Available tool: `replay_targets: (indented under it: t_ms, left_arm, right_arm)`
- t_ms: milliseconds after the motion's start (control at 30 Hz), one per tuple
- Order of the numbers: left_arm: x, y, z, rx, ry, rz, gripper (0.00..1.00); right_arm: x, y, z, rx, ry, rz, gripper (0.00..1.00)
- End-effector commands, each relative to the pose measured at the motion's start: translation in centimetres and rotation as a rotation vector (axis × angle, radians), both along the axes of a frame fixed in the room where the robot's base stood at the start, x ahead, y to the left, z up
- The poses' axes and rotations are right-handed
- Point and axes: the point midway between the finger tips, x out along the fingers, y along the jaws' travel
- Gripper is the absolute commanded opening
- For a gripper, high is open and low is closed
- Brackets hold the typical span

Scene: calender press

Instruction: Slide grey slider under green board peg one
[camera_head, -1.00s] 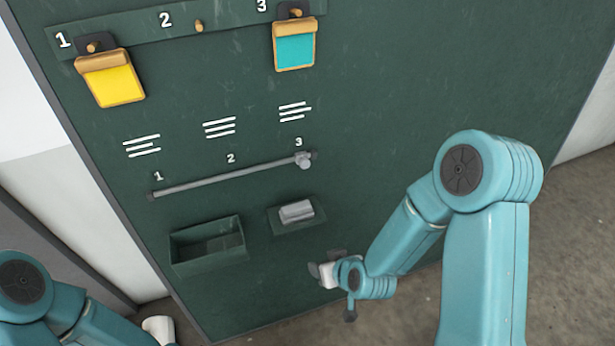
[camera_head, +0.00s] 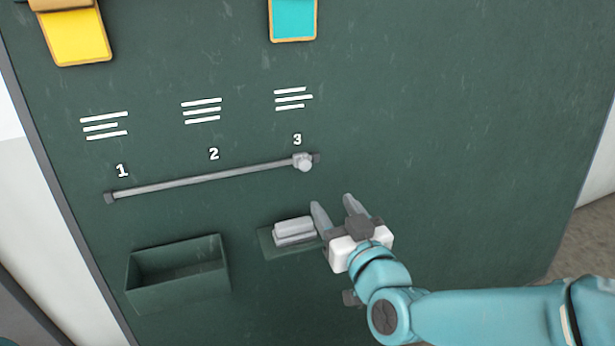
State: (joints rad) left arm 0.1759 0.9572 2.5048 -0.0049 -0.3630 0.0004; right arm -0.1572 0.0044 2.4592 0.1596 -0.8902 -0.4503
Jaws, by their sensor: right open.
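The grey slider (camera_head: 303,162) sits at the right end of the grey rail (camera_head: 205,178), below the painted number 3. The rail is fixed to the green board (camera_head: 430,110) and slopes down to the left, with numbers 1, 2 and 3 above it. My right gripper (camera_head: 333,204) is open and empty, below and right of the slider and apart from it. Its fingers point up the board. The pegs at the top of the board are out of view. My left gripper is not in view.
A grey eraser (camera_head: 294,230) rests on a small ledge (camera_head: 275,252) just left of my right gripper. An open green box (camera_head: 180,290) is on the board at lower left. Yellow (camera_head: 75,38) and teal (camera_head: 293,18) cards hang above. The board's right side is clear.

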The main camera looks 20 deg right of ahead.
Motion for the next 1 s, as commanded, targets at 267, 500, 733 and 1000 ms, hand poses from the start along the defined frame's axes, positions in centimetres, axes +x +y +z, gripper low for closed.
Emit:
replay_targets:
  t_ms: [267,500,733,1000]
  left_arm:
    - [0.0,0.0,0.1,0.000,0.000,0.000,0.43]
    - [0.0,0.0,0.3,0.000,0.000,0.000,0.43]
    - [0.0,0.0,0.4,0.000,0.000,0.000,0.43]
    - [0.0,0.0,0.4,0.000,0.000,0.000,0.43]
  right_arm:
    - [6.6,0.2,-0.1,0.001,0.004,0.000,0.55]
    - [11.8,0.4,-0.1,0.001,0.004,-0.001,0.55]
    - [14.3,0.5,-0.1,0.001,0.004,0.000,0.55]
    - [14.6,0.5,-0.1,0.001,0.003,0.000,0.55]
